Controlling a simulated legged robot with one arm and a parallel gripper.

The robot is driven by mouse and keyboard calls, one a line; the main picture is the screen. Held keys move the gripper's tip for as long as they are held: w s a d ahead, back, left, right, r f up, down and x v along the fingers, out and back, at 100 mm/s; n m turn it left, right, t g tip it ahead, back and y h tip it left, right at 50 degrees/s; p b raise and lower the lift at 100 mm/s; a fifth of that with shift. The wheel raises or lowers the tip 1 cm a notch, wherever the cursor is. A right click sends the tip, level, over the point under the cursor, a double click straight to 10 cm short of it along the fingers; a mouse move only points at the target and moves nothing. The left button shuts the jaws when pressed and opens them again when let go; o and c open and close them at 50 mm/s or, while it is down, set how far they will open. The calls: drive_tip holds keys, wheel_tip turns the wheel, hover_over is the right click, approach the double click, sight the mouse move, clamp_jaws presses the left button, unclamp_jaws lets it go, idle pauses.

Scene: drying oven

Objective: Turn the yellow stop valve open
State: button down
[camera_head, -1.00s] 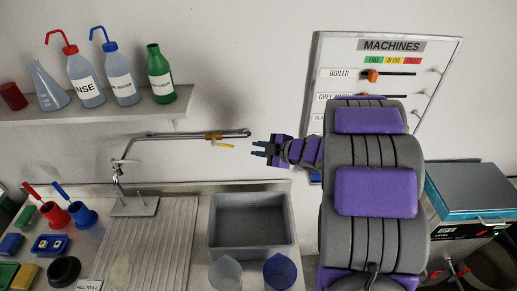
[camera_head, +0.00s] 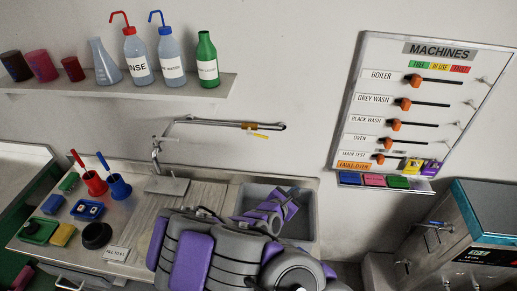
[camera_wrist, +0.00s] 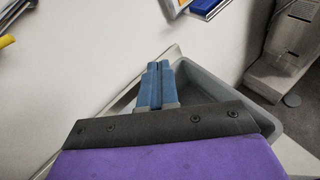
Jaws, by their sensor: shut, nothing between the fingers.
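The yellow stop valve (camera_head: 258,135) is a small yellow lever below a brass-coloured body on the wall pipe, above the sink. The lever slopes slightly down to the right. In the wrist view my gripper (camera_wrist: 155,66) has its two blue fingers shut together, with nothing between them. They point toward the grey sink's edge and the pale wall. In the head view my arm reaches over the sink, below the valve and apart from it; the fingertips are hard to make out there. A yellow bit at the left edge of the wrist view is too cut off to identify.
The grey sink (camera_head: 309,222) lies under my arm. A shelf (camera_head: 120,90) with bottles hangs above left. The machines board (camera_head: 425,105) with orange sliders is on the right wall, colored blocks below it. A metal appliance (camera_head: 475,235) stands at lower right. Wall around the valve is clear.

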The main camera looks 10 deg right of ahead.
drive_tip(key=w+a+r+n+t+y+b, duration=0.2)
drive_tip(key=w+a+t+b, duration=0.1)
drive_tip(key=a, duration=0.3)
drive_tip(key=w+a+r+n+t+y+b, duration=0.2)
drive_tip(key=w+a+r+n+t+b, duration=0.1)
drive_tip(key=a, duration=0.4)
drive_tip(key=shift+t+y+b, duration=0.3)
drive_tip(key=shift+t+b, duration=0.1)
drive_tip(key=shift+t, duration=0.3)
drive_tip(key=shift+w+a+r+b, duration=0.1)
drive_tip(key=shift+w+a+b, duration=0.05)
drive_tip(key=shift+b, duration=0.75)
drive_tip(key=shift+w+b, duration=0.1)
drive_tip(key=shift+b, duration=0.4)
drive_tip(key=b, duration=0.3)
approach(257, 135)
drive_tip(key=w+d+f, duration=0.2)
drive_tip(key=w+f, duration=0.1)
drive_tip(key=w, duration=0.2)
drive_tip(key=shift+w+d+r, duration=0.45)
drive_tip(key=shift+w+r, duration=0.05)
drive_tip(key=shift+r, duration=0.15)
drive_tip(key=shift+p, duration=0.3)
